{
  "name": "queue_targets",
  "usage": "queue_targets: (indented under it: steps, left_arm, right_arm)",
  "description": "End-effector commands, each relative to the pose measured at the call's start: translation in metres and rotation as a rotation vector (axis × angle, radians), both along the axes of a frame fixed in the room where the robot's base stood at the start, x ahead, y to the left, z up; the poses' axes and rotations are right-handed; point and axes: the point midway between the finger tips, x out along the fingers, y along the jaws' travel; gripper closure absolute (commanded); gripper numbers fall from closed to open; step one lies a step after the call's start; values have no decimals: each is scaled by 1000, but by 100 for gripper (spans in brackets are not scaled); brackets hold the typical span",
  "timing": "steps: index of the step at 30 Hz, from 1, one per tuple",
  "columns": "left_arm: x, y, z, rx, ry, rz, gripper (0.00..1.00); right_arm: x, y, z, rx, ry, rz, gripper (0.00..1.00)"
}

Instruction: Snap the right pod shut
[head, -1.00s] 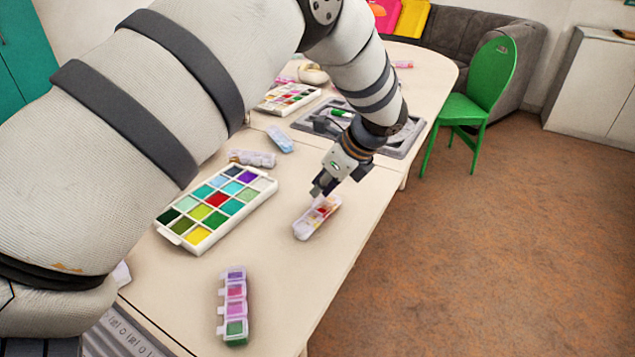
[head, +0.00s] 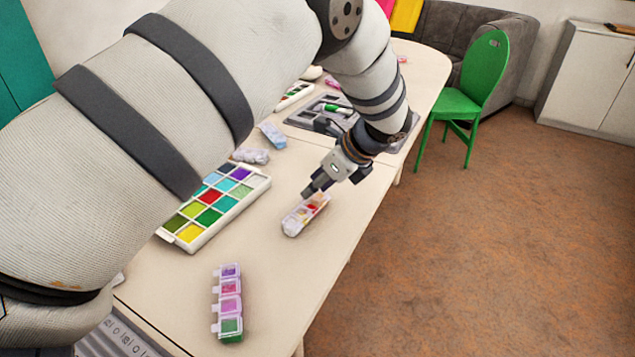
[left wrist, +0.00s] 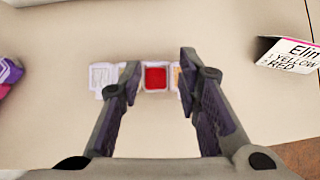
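A small pod with a row of compartments (head: 293,226) lies on the table in the head view, red and yellow showing inside. My left gripper (head: 312,190) is just above its far part. In the left wrist view my left gripper (left wrist: 158,75) is open, its fingers apart on either side of an uncovered red compartment (left wrist: 156,78). A pale, seemingly lidded compartment (left wrist: 102,76) shows at the left end of the pod. The fingers partly hide the compartments beside the red one. I cannot tell whether the fingers touch the pod. My right gripper is not in view.
A second pod, purple with a green end (head: 229,305), lies nearer on the table. A bead palette (head: 250,187) is left of the first pod. A pale pod (head: 252,156) and a blue one (head: 273,136) lie behind. A card (left wrist: 290,55) reads yellow and red.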

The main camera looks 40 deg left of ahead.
Motion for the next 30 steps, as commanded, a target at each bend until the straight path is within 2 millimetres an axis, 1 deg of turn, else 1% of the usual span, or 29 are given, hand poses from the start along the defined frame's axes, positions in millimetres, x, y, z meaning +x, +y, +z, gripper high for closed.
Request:
queue_targets:
  steps: [4,7,15,18,22,29,30]
  left_arm:
    - [1,-1,3,0,-2,0,69]
    - [2,-9,14,1,-5,-3,69]
    - [2,-51,73,1,-5,-2,69]
    - [1,-62,87,0,-4,-2,69]
    - [1,-69,97,0,-1,-1,69]
    - [0,-70,98,0,0,0,69]
    - [0,-70,98,0,0,0,74]
  right_arm:
    - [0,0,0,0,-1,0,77]
    - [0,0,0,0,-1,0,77]
    - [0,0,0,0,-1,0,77]
    - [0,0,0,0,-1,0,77]
    - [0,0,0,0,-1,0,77]
    - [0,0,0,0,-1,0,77]
    - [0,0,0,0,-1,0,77]
